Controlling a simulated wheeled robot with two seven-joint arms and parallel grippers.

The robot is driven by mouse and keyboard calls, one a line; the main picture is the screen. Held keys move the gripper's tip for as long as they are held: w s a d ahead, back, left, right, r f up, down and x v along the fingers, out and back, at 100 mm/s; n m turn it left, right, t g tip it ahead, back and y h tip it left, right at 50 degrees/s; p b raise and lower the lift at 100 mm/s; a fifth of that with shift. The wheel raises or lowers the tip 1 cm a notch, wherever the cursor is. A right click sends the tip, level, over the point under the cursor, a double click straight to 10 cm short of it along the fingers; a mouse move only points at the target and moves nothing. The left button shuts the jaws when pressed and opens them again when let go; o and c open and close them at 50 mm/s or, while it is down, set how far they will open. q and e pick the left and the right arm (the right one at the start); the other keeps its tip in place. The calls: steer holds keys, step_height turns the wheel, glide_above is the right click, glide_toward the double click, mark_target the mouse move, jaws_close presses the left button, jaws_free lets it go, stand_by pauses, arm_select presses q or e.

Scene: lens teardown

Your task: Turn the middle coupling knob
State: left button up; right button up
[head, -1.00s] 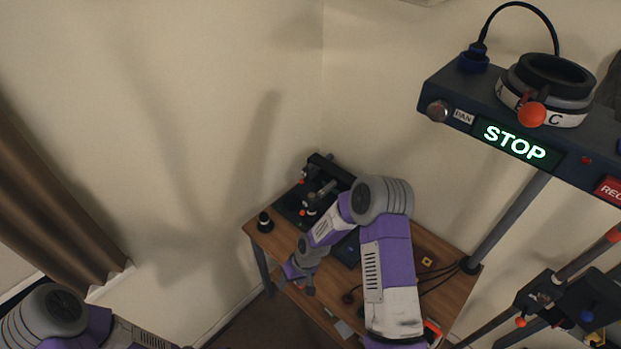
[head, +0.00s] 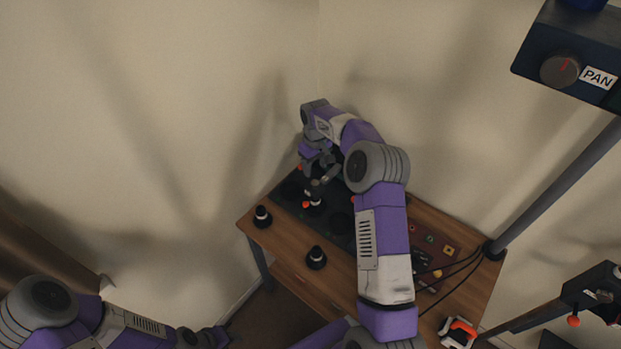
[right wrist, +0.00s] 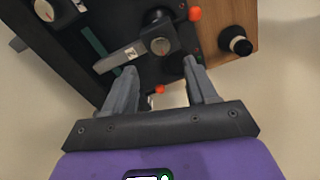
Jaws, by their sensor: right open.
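A dark bench device (head: 343,222) stands on the wooden table in the head view. It carries grey bars and small orange-tipped knobs, one orange tip (head: 306,205) showing near its front. I cannot tell which knob is the middle coupling knob. My right gripper (head: 318,157) is over the back of the device, partly hidden by its own arm. In the right wrist view it (right wrist: 160,78) is open and empty. A round grey knob (right wrist: 160,45) on a bar lies just ahead of its fingertips. My left gripper (head: 214,338) is low at the left, its jaws unclear.
Two black pieces with white rings stand on the table, one at the left corner (head: 262,216) and one at the front (head: 316,258). An orange-and-white object (head: 457,332) lies at the right. A grey post (head: 560,185) with cables rises at the table's right edge.

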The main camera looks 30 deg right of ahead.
mark_target(315, 182)
step_height(315, 182, down, 6)
steer(key=shift+s+f, duration=0.1)
steer(key=shift+f, duration=0.55)
steer(key=c, duration=1.1)
steer(key=shift+o, duration=0.2)
